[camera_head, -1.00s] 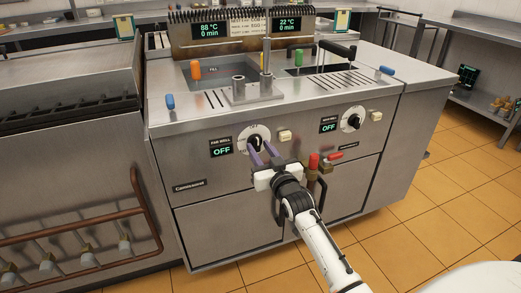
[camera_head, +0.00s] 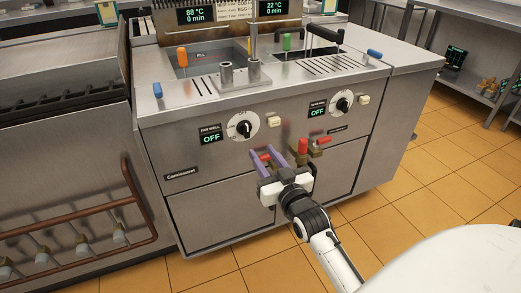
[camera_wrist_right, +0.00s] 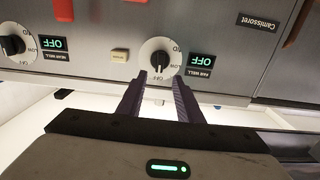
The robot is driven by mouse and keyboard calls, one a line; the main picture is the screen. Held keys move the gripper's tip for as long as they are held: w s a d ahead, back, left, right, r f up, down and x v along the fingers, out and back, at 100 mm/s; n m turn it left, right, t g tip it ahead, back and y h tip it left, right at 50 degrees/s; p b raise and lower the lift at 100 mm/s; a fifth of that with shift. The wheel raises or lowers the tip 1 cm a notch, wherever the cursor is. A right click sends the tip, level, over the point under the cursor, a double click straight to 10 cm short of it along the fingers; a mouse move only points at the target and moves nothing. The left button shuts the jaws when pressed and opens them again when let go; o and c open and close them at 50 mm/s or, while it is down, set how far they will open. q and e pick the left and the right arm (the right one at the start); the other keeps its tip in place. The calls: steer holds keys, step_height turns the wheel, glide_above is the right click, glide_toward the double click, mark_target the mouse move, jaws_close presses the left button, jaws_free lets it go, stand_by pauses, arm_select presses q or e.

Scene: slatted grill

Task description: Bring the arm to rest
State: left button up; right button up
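My right gripper (camera_head: 262,153) is in front of the steel cooker's front panel (camera_head: 185,150). Its two purple fingers are apart with nothing between them. It is below and slightly right of the far-well knob (camera_head: 244,128), clear of it. In the right wrist view the open fingers (camera_wrist_right: 160,78) point toward the same knob (camera_wrist_right: 160,57), which appears upside down, with a gap between. The far-well display (camera_head: 210,138) reads OFF. My left gripper is in neither view.
Red-handled valves (camera_head: 303,147) stick out just right of the right gripper. The near-well knob (camera_head: 344,103) is farther right, its display also OFF. A copper pipe rail (camera_head: 100,215) runs at the lower left. Tiled floor (camera_head: 400,215) is open at the right.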

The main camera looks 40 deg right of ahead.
stand_by(0.5)
steer(key=s+a+f+n+g+y+p, duration=0.2)
steer(key=s+a+f+g+y, duration=0.1)
steer(key=s+a+f, duration=0.6)
steer(key=s+a+f+n+g+y+p, duration=0.2)
steer(key=s+a+f+n+g+y, duration=0.1)
steer(key=s+a+f, duration=0.6)
steer(key=s+a+g+y, duration=0.1)
steer(key=s+a+g, duration=0.1)
steer(key=s+a, duration=0.2)
steer(key=shift+s+a+g+p, duration=0.15)
steer(key=shift+s+g+p, duration=0.2)
steer(key=shift+s, duration=1.1)
steer(key=shift+f, duration=0.1)
